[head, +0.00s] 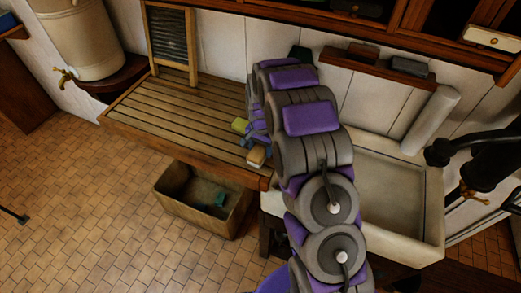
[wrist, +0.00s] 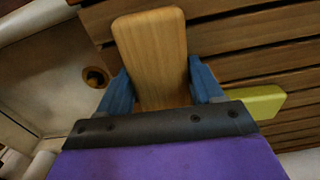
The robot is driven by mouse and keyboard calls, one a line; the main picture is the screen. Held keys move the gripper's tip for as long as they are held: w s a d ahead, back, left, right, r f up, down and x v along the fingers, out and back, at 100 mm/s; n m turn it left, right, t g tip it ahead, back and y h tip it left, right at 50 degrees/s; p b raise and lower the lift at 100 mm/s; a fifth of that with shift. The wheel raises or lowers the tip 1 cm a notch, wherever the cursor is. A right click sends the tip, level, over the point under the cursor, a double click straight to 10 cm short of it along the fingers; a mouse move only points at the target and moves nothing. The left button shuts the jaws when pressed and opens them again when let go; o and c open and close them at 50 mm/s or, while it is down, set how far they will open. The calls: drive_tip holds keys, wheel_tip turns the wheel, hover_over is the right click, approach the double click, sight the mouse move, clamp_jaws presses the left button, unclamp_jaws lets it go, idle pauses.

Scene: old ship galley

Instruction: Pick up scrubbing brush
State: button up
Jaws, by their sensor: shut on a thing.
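The scrubbing brush (wrist: 150,45) shows in the wrist view as a plain wooden block with rounded corners; no bristles are visible. My gripper (wrist: 160,78) has its two blue fingers against the block's two long sides and is shut on it. In the head view the brush (head: 256,157) is a small pale wooden block at the right front end of the slatted wooden drainboard (head: 180,110). My gripper (head: 253,142) is just behind it, partly hidden by my arm. I cannot tell whether the brush touches the slats.
A yellow-green block (head: 240,125) lies on the slats close beside my gripper, also in the wrist view (wrist: 257,102). A pale sink (head: 395,205) adjoins on the right. A washboard (head: 172,42) stands at the back. A tub (head: 190,212) sits on the floor below.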

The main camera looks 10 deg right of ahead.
sight(261, 147)
drive_tip(key=shift+r, duration=0.2)
drive_tip(key=shift+r, duration=0.6)
wheel_tip(261, 147, up, 2)
drive_tip(key=shift+r, duration=0.1)
drive_tip(key=s+r+b, duration=0.1)
drive_tip(key=s, duration=1.5)
drive_tip(key=shift+r, duration=0.15)
